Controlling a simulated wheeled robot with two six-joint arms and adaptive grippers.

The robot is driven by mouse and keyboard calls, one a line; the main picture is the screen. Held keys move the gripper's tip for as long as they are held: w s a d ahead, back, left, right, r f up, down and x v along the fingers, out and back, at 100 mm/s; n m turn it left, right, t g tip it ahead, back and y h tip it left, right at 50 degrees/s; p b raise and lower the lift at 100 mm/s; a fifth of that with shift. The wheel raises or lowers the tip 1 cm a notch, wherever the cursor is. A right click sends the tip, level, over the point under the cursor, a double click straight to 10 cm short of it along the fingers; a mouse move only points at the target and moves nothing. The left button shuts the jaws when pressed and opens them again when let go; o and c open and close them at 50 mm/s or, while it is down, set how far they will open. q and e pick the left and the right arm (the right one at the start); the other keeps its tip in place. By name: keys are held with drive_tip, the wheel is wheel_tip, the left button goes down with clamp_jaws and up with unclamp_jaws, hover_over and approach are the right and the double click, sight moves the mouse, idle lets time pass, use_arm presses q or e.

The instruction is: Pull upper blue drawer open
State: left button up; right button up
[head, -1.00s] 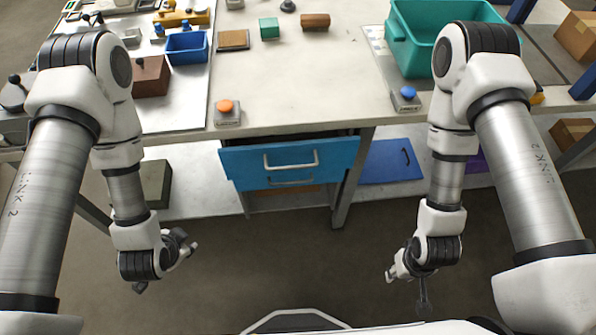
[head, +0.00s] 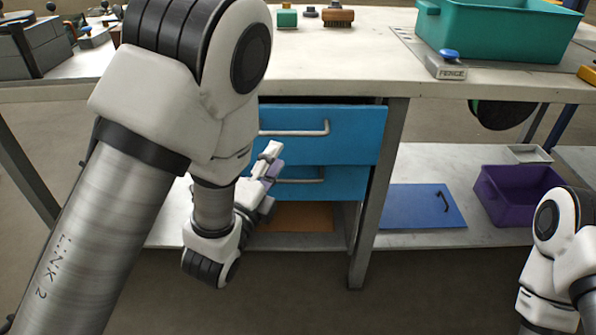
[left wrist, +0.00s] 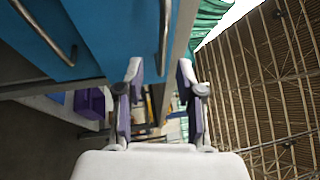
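The upper blue drawer (head: 350,135) is under the worktop, its bar handle (head: 310,129) across its front. A dark gap shows above its front. My left arm hides the drawer's left part. The lower blue drawer (head: 345,184) is below, with its own handle (head: 305,181). My left gripper (head: 273,162) is in front of the drawers, between the two handles in the picture. In the left wrist view, its fingers (left wrist: 160,75) are apart and empty, with the upper handle (left wrist: 164,35) ahead, roughly in line with the gap. Contact cannot be told. My right gripper is out of view.
A table leg (head: 377,190) stands right of the drawers. A lower shelf (head: 410,240) holds a blue panel (head: 415,208) and a purple bin (head: 520,195). The worktop (head: 350,55) overhangs above, with a teal bin (head: 500,35) and a fence block (head: 447,68).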

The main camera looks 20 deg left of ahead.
sight(289, 134)
use_arm(q)
drive_tip(key=b+x, duration=0.2)
drive_tip(key=x, duration=0.5)
drive_tip(key=shift+w+d+r+b, duration=0.1)
drive_tip(key=shift+w+r+b, duration=0.2)
drive_tip(key=shift+w, duration=0.1)
clamp_jaws()
